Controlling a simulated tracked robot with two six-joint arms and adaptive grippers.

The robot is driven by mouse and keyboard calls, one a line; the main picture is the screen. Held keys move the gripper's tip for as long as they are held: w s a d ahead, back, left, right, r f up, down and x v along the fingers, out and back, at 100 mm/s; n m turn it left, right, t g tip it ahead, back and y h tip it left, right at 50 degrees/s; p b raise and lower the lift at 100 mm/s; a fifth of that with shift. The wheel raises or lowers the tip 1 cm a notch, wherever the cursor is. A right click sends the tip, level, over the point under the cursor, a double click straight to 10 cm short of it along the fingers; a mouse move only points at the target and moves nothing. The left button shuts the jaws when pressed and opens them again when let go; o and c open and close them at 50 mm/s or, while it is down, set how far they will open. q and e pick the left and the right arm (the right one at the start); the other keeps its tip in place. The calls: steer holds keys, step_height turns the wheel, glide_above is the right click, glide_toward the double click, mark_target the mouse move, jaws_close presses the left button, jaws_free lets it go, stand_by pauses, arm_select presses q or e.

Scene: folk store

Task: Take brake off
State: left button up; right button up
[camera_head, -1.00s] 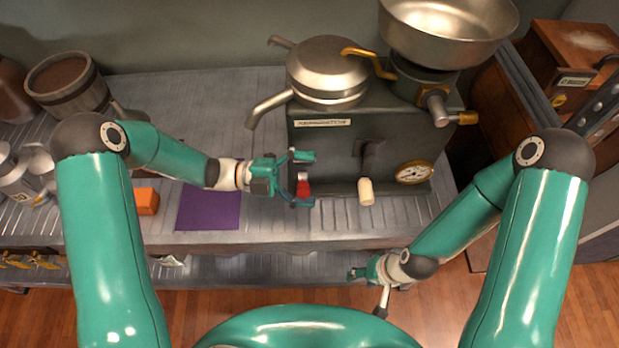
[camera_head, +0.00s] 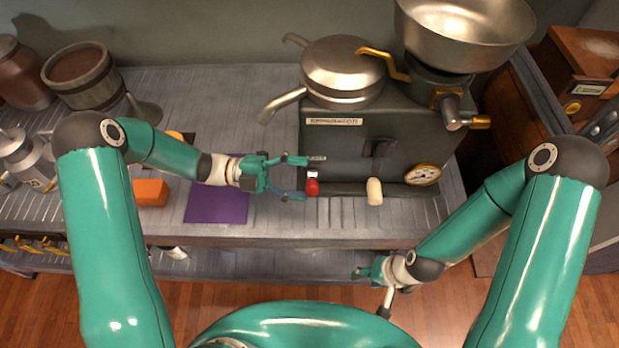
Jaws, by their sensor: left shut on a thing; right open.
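A dark green machine (camera_head: 340,150) with a round metal lid and a large pan stands at the back middle. A small red knob (camera_head: 312,187) with a white part above it sits low at the machine's front left. My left gripper (camera_head: 301,178) is at this knob, coming from the left, and is shut on it. Its two fingers show one above the other, with the knob by the lower fingertip. A pale handle (camera_head: 374,192) hangs from the machine's front. My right gripper (camera_head: 364,272) is open and empty, low in front of the counter edge.
A purple cloth (camera_head: 215,207) and an orange block (camera_head: 151,193) lie on the ribbed metal counter (camera_head: 275,220) to the left. A wooden bucket (camera_head: 84,78) and metal jars stand at the far left. A gauge (camera_head: 423,175) is at the machine's right. A wooden cabinet stands at the far right.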

arm_select(q)
steer(key=shift+w+a+r, duration=0.25)
steer(key=shift+w+a, duration=0.1)
steer(key=shift+a, duration=0.15)
steer(key=shift+c, duration=0.7)
steer(key=a+f+b, duration=0.1)
steer(key=a+f, duration=0.1)
steer(key=a, duration=0.6)
steer(key=shift+w+f, duration=0.2)
steer(key=shift+f, duration=0.15)
